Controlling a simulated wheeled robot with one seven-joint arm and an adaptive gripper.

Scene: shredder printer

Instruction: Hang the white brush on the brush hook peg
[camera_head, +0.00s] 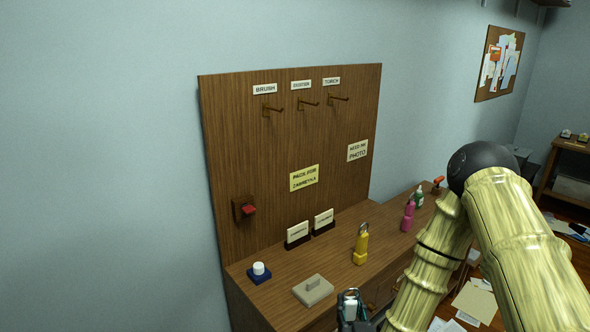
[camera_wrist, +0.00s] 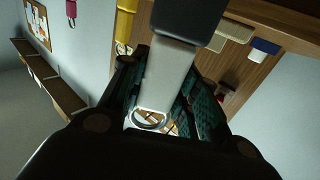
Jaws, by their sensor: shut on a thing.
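The brush peg (camera_head: 272,109) is a brass-coloured hook on the upright wooden board, under the BRUSH label (camera_head: 265,89). My gripper (camera_head: 352,308) is low at the bottom edge of the head view, well below and right of that peg. In the wrist view my gripper is shut on the white brush (camera_wrist: 168,78), between its dark teal finger pads. The brush has a pale handle with a ring (camera_wrist: 150,119) at its end and a dark block at the other end. In the head view the brush is mostly hidden.
Two more pegs (camera_head: 308,103) (camera_head: 338,98) sit right of the brush peg. The desk (camera_head: 345,235) below holds a yellow torch-like item (camera_head: 361,244), a pink item (camera_head: 408,216), a grey block (camera_head: 313,290) and a blue-based white item (camera_head: 259,272). A red switch (camera_head: 248,209) juts from the board.

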